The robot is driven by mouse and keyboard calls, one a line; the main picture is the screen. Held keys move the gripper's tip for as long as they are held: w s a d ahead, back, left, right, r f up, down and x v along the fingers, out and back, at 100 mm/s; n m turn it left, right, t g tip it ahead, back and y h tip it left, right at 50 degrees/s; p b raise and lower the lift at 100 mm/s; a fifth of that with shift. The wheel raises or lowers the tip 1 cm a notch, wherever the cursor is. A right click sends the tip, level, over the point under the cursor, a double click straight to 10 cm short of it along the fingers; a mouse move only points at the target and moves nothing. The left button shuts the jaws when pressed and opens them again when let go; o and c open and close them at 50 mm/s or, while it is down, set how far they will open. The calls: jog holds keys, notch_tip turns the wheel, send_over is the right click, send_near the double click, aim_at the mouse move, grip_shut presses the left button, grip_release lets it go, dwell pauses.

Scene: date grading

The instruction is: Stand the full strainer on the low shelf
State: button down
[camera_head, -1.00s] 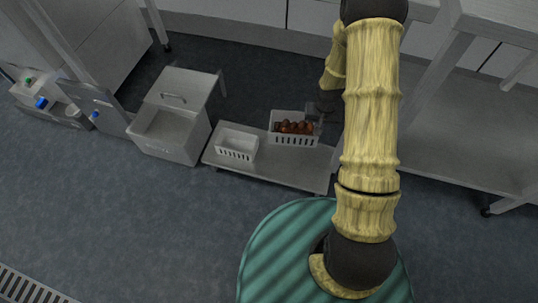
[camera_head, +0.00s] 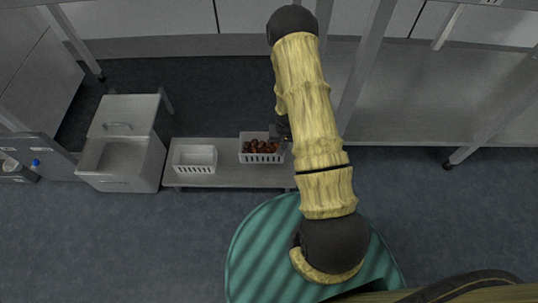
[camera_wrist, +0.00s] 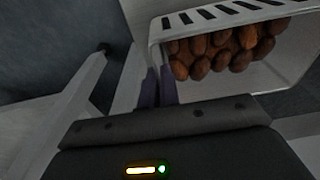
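The full strainer (camera_head: 262,158), a white slotted basket of brown dates, appears upright over the right part of the low shelf (camera_head: 226,179). I cannot tell whether its base touches the shelf. My gripper (camera_head: 283,133) is at its right side, partly hidden by my arm. In the wrist view, the purple fingers of my gripper (camera_wrist: 158,88) are close together on the wall of the strainer (camera_wrist: 163,30). The dates show inside it. The fingertips are partly hidden by the strainer wall.
An empty white strainer (camera_head: 195,161) stands on the shelf to the left, with a gap between the two. A metal bin (camera_head: 120,165) with a handled lid is left of the shelf. A table leg (camera_head: 365,70) rises to the right.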

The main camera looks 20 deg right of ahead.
notch_tip(320, 180, down, 5)
jog(key=shift+f+b, duration=0.1)
jog(key=shift+b, duration=0.9)
jog(key=shift+s+f, duration=0.1)
jog(key=shift+f, duration=0.05)
jog(key=shift+f+b, duration=0.9)
jog(key=shift+f, duration=0.85)
